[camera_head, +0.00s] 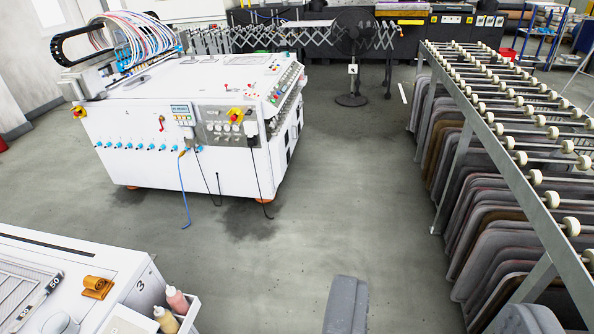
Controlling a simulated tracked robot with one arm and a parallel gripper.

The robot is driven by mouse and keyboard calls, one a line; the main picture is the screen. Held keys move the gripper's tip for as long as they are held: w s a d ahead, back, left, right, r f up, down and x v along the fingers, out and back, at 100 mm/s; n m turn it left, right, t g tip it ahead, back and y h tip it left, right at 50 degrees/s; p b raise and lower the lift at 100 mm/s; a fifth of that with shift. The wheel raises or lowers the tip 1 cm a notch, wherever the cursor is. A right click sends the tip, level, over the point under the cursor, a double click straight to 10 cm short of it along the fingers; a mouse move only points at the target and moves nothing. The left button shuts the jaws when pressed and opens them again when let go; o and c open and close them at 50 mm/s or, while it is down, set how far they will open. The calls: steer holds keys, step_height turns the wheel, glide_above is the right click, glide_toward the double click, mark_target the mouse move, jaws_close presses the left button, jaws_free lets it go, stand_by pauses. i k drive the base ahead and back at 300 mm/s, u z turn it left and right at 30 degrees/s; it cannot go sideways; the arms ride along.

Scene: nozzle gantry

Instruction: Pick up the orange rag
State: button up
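The rest of the gripper is out of the picture.
A pink bottle (177,299) and a yellow bottle (165,319) stand in a holder beside the rag's machine. A large white machine (190,120) with hoses stands behind. A roller rack (463,160) with hanging panels runs along the right. The grey floor between is clear.

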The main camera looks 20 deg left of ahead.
mark_target(97, 288)
steer(key=u, duration=0.6)
steer(key=i, duration=1.15)
steer(key=u, duration=0.75)
steer(key=k, duration=0.7)
steer(key=u, duration=0.2)
steer(key=i, duration=0.8)
steer(key=z, duration=0.15)
